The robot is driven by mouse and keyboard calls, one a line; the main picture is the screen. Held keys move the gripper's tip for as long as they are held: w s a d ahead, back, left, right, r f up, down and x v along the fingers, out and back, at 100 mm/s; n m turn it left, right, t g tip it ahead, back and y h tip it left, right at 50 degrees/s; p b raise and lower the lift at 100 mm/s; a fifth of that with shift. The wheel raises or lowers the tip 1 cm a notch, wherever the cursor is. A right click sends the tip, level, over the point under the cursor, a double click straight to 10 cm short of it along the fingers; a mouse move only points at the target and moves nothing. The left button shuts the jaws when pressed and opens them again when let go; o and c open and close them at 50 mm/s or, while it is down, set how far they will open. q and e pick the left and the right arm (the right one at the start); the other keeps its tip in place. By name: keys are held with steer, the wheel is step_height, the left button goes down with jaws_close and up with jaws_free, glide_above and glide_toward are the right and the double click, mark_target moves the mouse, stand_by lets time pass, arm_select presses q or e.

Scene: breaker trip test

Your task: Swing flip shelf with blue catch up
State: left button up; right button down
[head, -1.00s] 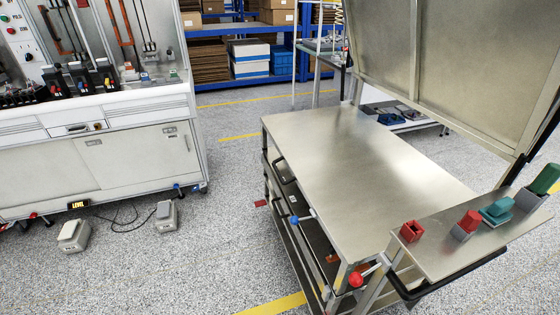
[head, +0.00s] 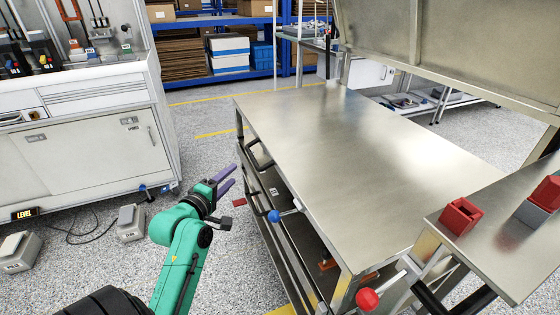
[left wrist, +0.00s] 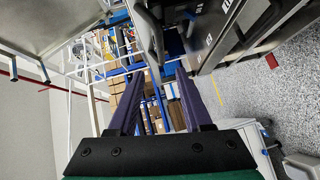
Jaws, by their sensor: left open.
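A steel-topped cart (head: 330,135) stands in the middle of the head view. The blue catch (head: 273,215), a round blue knob on a short pale lever, is on its left side below the top. Black bar handles (head: 258,155) stick out from that side near it. I cannot tell which panel there is the flip shelf. My left gripper (head: 230,179), with purple fingers on a green arm, is open and empty. In the head view it appears left of the blue catch and handles. The left wrist view shows its spread fingers (left wrist: 155,90) with a dark handle above.
A red-knobbed catch (head: 367,299) is at the cart's near corner. A white workbench (head: 85,150) stands at left with grey pedals (head: 130,222) on the floor. Speckled floor lies between bench and cart.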

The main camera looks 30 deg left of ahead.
mark_target(252, 154)
arm_select(q)
steer(key=b+x, duration=0.1)
steer(key=x, duration=1.2)
steer(key=shift+w+a, duration=0.15)
steer(key=shift+w, duration=0.2)
arm_select(e)
steer(key=w, duration=0.2)
steer(key=r, duration=0.1)
steer(key=shift+w+a+r, duration=0.1)
steer(key=shift+w+a, duration=0.25)
steer(key=shift+w, duration=0.05)
arm_select(q)
steer(key=shift+c, duration=0.3)
jaws_close()
steer(key=shift+f, duration=0.1)
